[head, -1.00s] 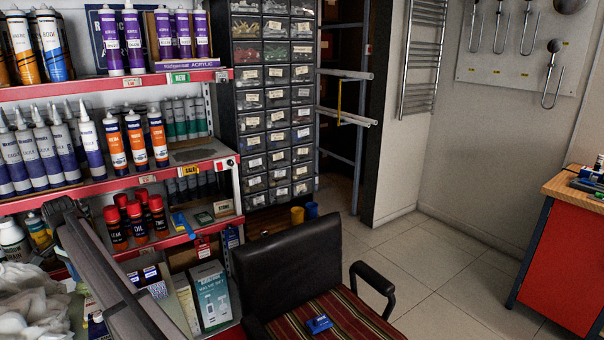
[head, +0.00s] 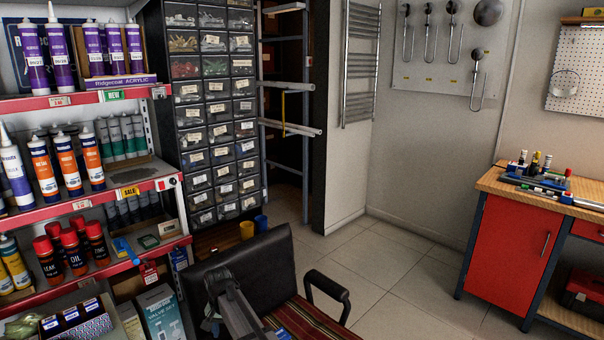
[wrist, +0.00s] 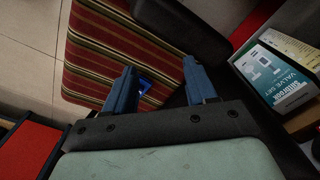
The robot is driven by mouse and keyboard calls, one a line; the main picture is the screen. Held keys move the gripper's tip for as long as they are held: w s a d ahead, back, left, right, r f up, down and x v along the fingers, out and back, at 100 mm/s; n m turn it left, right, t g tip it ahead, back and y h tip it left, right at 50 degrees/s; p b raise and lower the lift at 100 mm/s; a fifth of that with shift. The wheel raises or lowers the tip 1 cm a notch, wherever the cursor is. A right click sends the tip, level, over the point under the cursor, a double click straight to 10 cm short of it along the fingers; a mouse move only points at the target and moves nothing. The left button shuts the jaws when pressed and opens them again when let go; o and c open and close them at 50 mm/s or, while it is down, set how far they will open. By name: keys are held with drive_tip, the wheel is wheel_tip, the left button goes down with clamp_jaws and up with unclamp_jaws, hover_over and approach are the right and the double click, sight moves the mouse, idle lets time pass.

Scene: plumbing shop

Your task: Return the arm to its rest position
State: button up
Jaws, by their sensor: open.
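My gripper (wrist: 160,84) is open in the wrist view, its two blue fingers spread apart with nothing held between them. Beyond the fingers is the striped chair seat (wrist: 100,60), with a small blue object (wrist: 144,85) on it, partly hidden by the left finger. In the head view my grey arm stands at the bottom, in front of the black chair's backrest (head: 270,262). The blue object (head: 283,334) just shows at the bottom edge there, beside the arm.
Shelves of cartridges and cans, with a red shelf edge (head: 85,198), stand at the left. A valve set box (head: 160,315) is low beside the chair. A workbench with a red cabinet (head: 510,255) stands at the right. The tiled floor (head: 390,270) between is clear.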

drive_tip(key=s+d+f, duration=0.2)
drive_tip(key=d+f, duration=0.1)
drive_tip(key=d, duration=0.8)
drive_tip(key=s+d+f, duration=0.2)
drive_tip(key=d+f, duration=0.2)
drive_tip(key=d, duration=0.7)
drive_tip(key=s+d+f, duration=0.2)
drive_tip(key=s+d, duration=0.4)
drive_tip(key=d, duration=0.4)
drive_tip(key=s+d+f, duration=0.2)
drive_tip(key=s+d, duration=0.4)
drive_tip(key=d, duration=0.4)
drive_tip(key=s+f+g, duration=0.3)
drive_tip(key=s+f, duration=0.7)
drive_tip(key=s, duration=0.4)
drive_tip(key=s+f+g, duration=0.3)
drive_tip(key=s+f, duration=0.7)
drive_tip(key=s, duration=0.5)
drive_tip(key=shift+s+f+n+g, duration=0.15)
drive_tip(key=shift+f+n+g, duration=0.15)
drive_tip(key=shift+f+g, duration=0.1)
